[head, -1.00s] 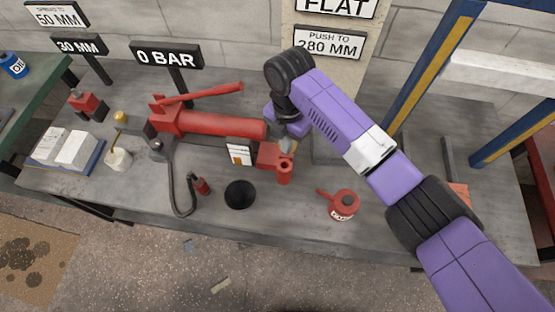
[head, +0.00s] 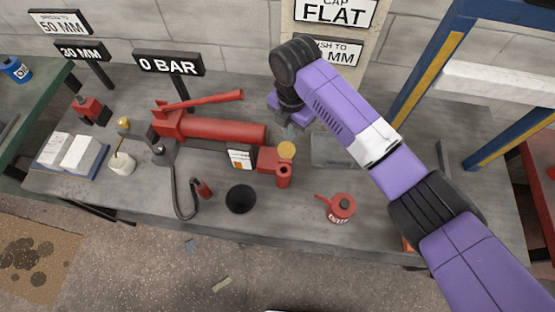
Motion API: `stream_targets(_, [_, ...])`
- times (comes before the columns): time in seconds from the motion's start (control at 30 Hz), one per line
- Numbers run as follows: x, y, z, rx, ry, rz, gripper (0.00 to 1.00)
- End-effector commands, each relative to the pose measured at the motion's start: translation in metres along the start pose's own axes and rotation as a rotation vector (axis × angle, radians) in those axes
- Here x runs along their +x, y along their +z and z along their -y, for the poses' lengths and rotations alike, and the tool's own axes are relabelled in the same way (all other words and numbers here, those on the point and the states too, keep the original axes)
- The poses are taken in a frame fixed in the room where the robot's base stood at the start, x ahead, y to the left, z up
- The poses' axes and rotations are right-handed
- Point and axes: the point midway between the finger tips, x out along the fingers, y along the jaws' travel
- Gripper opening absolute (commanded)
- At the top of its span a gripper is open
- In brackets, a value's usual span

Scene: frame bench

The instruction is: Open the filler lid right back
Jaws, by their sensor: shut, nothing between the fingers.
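A red hand pump (head: 210,128) lies on the grey bench, with a red block (head: 272,165) at its right end. A small round tan disc (head: 287,150), which looks like the filler lid, shows its face at the top of this block. I cannot tell exactly how far it is tipped. My gripper (head: 289,133) is shut and empty, pointing down just behind the disc. Whether its tips touch the disc is too small to tell.
A red oil can (head: 340,207) stands to the right, and a black round dish (head: 240,198) in front. The "0 BAR" sign (head: 168,64) stands behind the pump. A blue press frame (head: 430,65) rises at right.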

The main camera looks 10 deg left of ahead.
Motion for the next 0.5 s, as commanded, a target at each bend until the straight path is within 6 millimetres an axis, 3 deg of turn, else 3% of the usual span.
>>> stream_targets(0.5, [-0.037, -0.005, 0.000, -0.008, -0.005, -0.006, 0.00])
